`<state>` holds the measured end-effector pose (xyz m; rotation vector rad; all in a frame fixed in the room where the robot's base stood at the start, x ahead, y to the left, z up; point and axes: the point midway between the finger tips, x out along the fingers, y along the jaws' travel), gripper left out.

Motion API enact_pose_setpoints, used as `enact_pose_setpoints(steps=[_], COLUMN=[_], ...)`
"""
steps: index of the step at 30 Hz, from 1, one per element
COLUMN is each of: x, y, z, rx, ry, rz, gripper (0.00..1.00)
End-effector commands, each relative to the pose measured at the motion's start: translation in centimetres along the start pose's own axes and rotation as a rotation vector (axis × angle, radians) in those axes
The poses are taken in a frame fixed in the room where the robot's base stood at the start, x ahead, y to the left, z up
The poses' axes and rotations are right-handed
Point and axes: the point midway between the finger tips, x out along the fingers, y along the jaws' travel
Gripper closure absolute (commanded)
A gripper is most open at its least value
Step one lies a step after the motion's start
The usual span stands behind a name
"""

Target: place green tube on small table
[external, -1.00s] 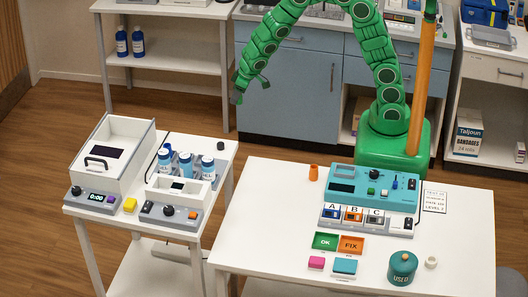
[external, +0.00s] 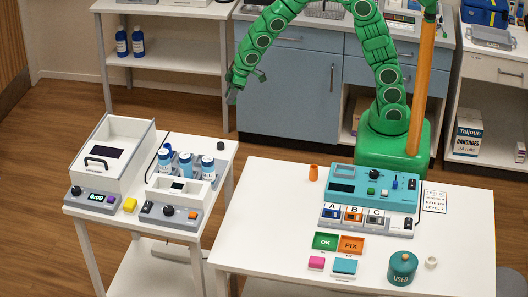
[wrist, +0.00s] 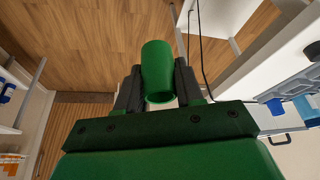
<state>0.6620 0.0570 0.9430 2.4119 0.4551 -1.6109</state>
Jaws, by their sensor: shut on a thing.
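In the wrist view, my gripper (wrist: 158,88) is shut on the green tube (wrist: 157,66), which sits between the two dark fingers. In the external view, my green arm reaches left and down, and my gripper (external: 232,98) is in the air behind the small table (external: 150,247). The tube cannot be made out there. The small white table stands at the left and carries a white box-like device (external: 115,150), a smaller device (external: 178,195) and several blue-and-white bottles (external: 186,163).
A larger white table (external: 265,225) at the right holds a teal device (external: 372,188), an orange cup (external: 313,173) and a teal jar (external: 402,268). A black knob-like thing (external: 220,146) is at the small table's back right corner. Floor shows between the tables and the back cabinets.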

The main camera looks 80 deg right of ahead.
Motion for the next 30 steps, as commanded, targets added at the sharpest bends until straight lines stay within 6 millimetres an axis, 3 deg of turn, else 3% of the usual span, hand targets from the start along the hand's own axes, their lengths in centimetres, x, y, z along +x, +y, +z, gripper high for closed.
enact_pose_setpoints(steps=[14,30], x=[-2.4,-7.2], y=[-8.6,-21.3], z=[-3.4,-6.5], rx=[-0.42,-0.987], ry=[0.001,0.002], rz=[-0.177,-0.408], gripper=[0.97,0.97])
